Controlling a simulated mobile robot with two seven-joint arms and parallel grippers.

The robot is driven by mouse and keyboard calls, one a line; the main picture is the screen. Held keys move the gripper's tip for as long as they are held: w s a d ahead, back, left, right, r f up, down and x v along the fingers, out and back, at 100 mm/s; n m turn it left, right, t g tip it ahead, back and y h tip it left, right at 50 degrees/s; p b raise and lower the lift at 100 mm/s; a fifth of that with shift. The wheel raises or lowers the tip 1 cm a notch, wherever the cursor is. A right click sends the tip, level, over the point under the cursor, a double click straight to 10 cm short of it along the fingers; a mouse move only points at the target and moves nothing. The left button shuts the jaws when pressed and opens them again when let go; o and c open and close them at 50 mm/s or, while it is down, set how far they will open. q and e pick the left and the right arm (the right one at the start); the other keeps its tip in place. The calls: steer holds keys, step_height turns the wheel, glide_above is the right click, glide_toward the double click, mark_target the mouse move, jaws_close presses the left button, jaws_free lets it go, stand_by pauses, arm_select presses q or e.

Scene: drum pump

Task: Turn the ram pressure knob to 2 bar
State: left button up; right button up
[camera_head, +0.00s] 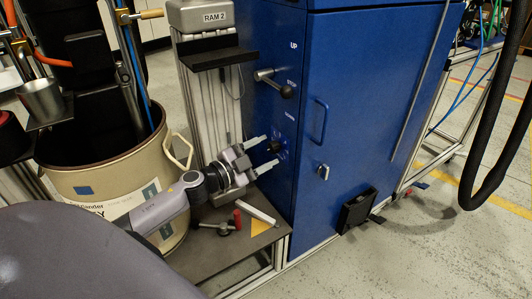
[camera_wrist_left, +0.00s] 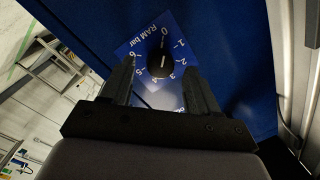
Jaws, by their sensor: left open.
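The ram pressure knob (camera_wrist_left: 161,64) is black with a short white mark, on a blue square dial plate (camera_wrist_left: 143,50) marked "RAM bar" with numbers from 0 to 6. The white mark appears to point roughly toward 0. In the head view the knob (camera_head: 274,147) sits low on the side of the blue cabinet. My left gripper (camera_head: 268,151) is open, its two fingers reaching toward the knob, one on either side. In the wrist view the fingers of my left gripper (camera_wrist_left: 160,72) flank the knob; contact cannot be told. My right gripper is not in view.
Above the knob a black-knobbed lever (camera_head: 286,91) sticks out from the blue cabinet (camera_head: 350,100). A beige drum (camera_head: 110,175) stands at left, beside the "RAM 2" column (camera_head: 202,100). A red-handled tool (camera_head: 237,219) lies on the platform below my left gripper.

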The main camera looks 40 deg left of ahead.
arm_select(q)
steer(key=shift+w+d, duration=0.15)
steer(key=shift+w, duration=0.45)
steer(key=c, duration=1)
steer(key=shift+c, duration=0.2)
